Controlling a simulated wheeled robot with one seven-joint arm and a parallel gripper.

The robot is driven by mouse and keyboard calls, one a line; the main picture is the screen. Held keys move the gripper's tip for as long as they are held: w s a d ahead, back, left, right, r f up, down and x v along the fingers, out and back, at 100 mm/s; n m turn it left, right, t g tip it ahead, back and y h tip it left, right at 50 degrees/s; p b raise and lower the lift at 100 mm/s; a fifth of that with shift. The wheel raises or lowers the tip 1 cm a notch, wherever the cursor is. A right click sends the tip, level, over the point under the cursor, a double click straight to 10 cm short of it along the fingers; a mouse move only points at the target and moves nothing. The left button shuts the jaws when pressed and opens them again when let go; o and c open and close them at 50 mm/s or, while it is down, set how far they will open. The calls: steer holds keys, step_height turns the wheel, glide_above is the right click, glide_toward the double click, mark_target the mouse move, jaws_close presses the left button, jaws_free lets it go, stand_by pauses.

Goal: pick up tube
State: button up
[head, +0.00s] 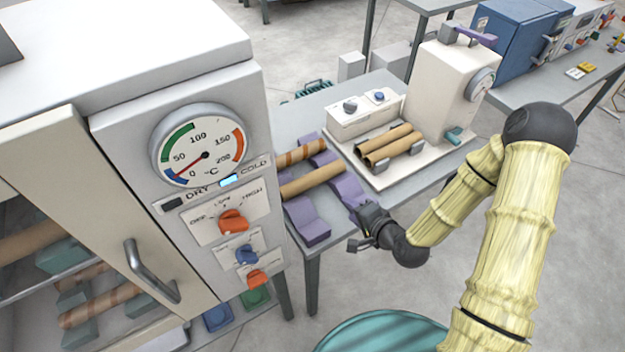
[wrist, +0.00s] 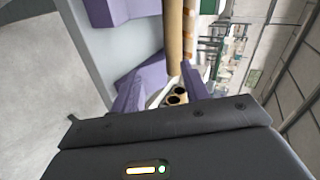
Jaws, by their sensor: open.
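A plain brown cardboard tube (head: 313,181) lies across purple cradles (head: 306,218) on the grey table. An orange-banded tube (head: 300,154) lies behind it. More brown tubes (head: 392,146) rest on the white machine's tray to the right. My gripper (head: 357,222) is open and empty, just right of the plain tube's cradles at the table's front edge. In the wrist view, the plain tube (wrist: 174,35) is ahead of my open fingers (wrist: 160,80), apart from them, with the banded tube (wrist: 189,30) beside it. Dark open tube ends (wrist: 176,96) show between the fingers.
A white oven (head: 190,110) with a dial gauge stands close on the left, its door ajar, with tubes on racks inside. The white machine (head: 452,90) stands at the table's back right. A teal round top (head: 385,335) is at the bottom. Open floor lies right.

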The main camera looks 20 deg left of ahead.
steer(key=shift+s+a+r+m+t+y, duration=0.15)
steer(key=shift+a+m+t+y, duration=0.25)
steer(key=shift+a+m+t, duration=0.4)
steer(key=shift+g, duration=0.3)
steer(key=b, duration=0.2)
steer(key=w+f+b, duration=0.1)
steer(key=b, duration=0.1)
steer(key=shift+a+b, duration=0.25)
steer(key=shift+b, duration=0.05)
steer(key=b, duration=0.3)
steer(key=a+b, duration=0.1)
steer(key=b, duration=0.1)
steer(key=shift+w+f+b, duration=0.2)
steer(key=shift+w+b, duration=0.1)
steer(key=shift+b, duration=0.1)
steer(key=b, duration=0.2)
glide_toward(316, 183)
steer(key=x, duration=0.5)
steer(key=shift+s, duration=0.1)
